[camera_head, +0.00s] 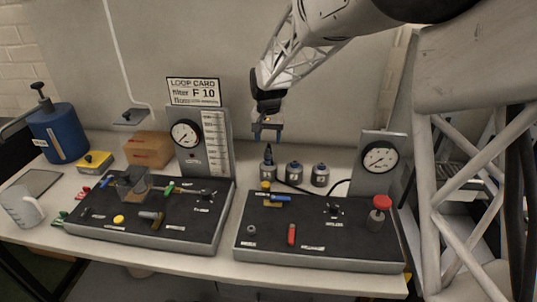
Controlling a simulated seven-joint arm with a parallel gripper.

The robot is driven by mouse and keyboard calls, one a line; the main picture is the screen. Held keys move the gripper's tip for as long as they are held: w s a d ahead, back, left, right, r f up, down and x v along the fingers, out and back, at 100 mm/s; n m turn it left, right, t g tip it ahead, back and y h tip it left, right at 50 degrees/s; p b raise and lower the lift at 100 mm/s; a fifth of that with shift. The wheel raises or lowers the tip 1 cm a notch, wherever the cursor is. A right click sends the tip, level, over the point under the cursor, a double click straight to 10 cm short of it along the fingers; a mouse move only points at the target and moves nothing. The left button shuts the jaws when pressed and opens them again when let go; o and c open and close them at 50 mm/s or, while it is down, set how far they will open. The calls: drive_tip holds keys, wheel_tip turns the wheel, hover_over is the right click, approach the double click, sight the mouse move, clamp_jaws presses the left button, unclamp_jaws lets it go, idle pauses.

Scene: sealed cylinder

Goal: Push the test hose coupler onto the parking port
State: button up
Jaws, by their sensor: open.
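My gripper (267,138) is open, pointing down with its fingers apart, above the back of the right-hand panel. Just below it, apart from the fingers, a dark upright coupler (268,155) stands on top of the leftmost of three small grey cylinders (268,172). A black hose (292,185) runs from behind the cylinders toward the right gauge stand; where it joins the coupler is too small to tell. The right panel (320,258) carries a small grey round fitting (251,229) at its left. I cannot tell which fitting is the parking port.
The other two cylinders (295,173) (320,175) stand close to the right. A gauge stand (378,160), a red knob (381,202) and a blue-handled valve (280,198) rise nearby. The left panel (200,239) holds several fittings. A card stand (193,92) is behind it.

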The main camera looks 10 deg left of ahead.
sight(268, 147)
drive_tip(key=shift+f, duration=3.4)
clamp_jaws()
drive_tip(key=shift+r, duration=0.35)
drive_tip(key=shift+r, duration=1.75)
drive_tip(key=shift+r, duration=0.95)
